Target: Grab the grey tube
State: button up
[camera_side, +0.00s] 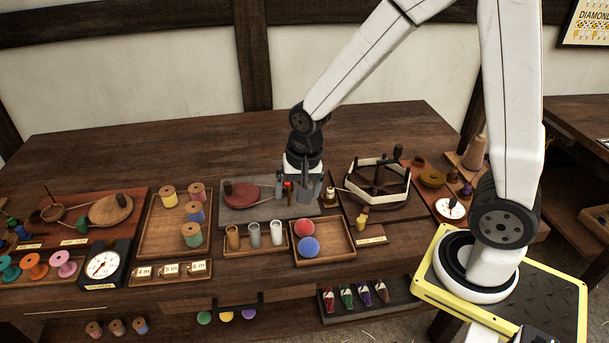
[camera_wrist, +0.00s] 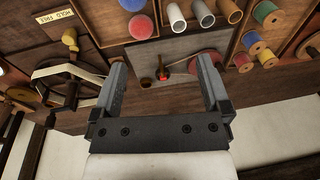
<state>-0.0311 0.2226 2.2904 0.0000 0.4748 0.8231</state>
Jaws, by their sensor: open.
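The grey tube (camera_side: 254,235) stands upright in a small wooden tray (camera_side: 262,253), between a brown tube (camera_side: 233,238) and a whitish tube (camera_side: 277,233). In the wrist view the grey tube (camera_wrist: 203,13) shows near the top edge, with the whitish tube (camera_wrist: 177,17) to its left and the brown tube (camera_wrist: 230,11) to its right. My gripper (camera_side: 302,192) is behind and to the right of the tubes, over a grey board (camera_side: 245,216). In the wrist view my gripper (camera_wrist: 161,62) has its fingers wide apart, with nothing held between them.
A red disc (camera_side: 240,194) and a small red-topped item (camera_wrist: 162,73) are on the grey board. A tray with red and blue balls (camera_side: 309,247) is right of the tubes. A spool tray (camera_side: 170,228) is left. A winder frame (camera_side: 376,182) stands right of my gripper.

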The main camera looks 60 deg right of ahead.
jog(key=w+a+f+m, duration=0.1)
jog(key=w+f+m, duration=0.1)
jog(key=w+m, duration=0.45)
jog(key=m+g, duration=0.2)
jog(key=m, duration=1)
send_over(254, 226)
jog(key=shift+f+n, duration=0.25)
jog(key=shift+f, duration=1.25)
jog(key=shift+f, duration=0.15)
jog(key=shift+f, duration=5.35)
jog(key=c, duration=1.2)
jog(key=shift+r, duration=4)
jog(key=shift+c, duration=0.2)
